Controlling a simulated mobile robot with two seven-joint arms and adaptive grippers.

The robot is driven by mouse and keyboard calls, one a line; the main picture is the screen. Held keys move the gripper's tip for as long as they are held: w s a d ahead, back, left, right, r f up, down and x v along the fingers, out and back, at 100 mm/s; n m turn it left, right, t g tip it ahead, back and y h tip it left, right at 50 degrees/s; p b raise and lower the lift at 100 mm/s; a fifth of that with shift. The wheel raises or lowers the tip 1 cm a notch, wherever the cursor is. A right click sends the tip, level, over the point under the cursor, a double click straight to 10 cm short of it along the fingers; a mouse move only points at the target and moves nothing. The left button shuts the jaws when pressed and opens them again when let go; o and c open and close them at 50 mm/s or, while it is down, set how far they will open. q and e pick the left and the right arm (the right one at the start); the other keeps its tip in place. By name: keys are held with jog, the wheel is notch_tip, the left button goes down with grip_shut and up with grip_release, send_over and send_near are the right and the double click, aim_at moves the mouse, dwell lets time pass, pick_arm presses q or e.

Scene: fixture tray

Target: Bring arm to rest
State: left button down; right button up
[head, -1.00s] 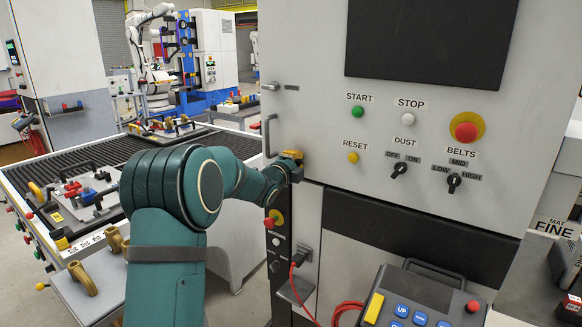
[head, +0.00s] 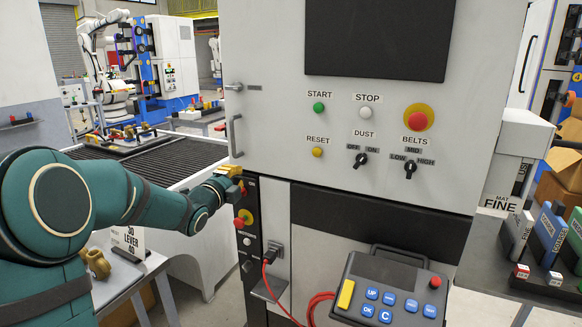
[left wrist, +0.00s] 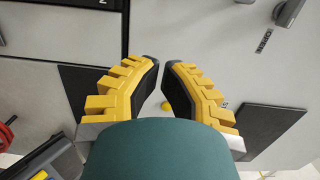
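My left arm (head: 150,200), dark green, comes in from the left of the head view and reaches toward the grey machine cabinet. My left gripper (head: 232,171) has yellow fingers and sits in front of the cabinet, below the door handle and left of the yellow RESET button (head: 317,152). In the left wrist view the gripper (left wrist: 162,64) holds nothing, and a narrow gap shows between its dark pads. Grey panel lies behind them. Whether the fingers touch the cabinet cannot be told. My right gripper is out of view.
The cabinet's door handle (head: 236,136) and a red knob on yellow (head: 239,222) are near the gripper. A control pendant (head: 385,290) with a red cable stands below the panel. A ribbed conveyor (head: 165,160) lies behind my arm. Coloured blocks stand at right.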

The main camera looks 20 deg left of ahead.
pick_arm(q)
jog(key=s+d+f+n+g+h, duration=0.1)
jog(key=d+f+n+g, duration=0.2)
jog(key=d+f, duration=0.5)
jog(key=s+d+f+n+g+h, duration=0.15)
jog(key=d+f+n, duration=0.25)
jog(key=f, duration=0.7)
jog(key=s+d+f+n+g+h, duration=0.1)
jog(key=s+d+f+n+g, duration=0.15)
jog(key=d+f, duration=0.55)
jog(key=s+d+f+n+g+h, duration=0.1)
jog(key=s+d+f+n+g, duration=0.3)
jog(key=s+d+f, duration=0.3)
jog(key=s+d+f+n+g+h, duration=0.1)
jog(key=s+d+f+n+g, duration=0.4)
jog(key=s+f, duration=0.5)
jog(key=s+d, duration=0.2)
jog(key=s, duration=0.3)
jog(key=shift+f, duration=0.25)
jog(key=shift+a, duration=0.15)
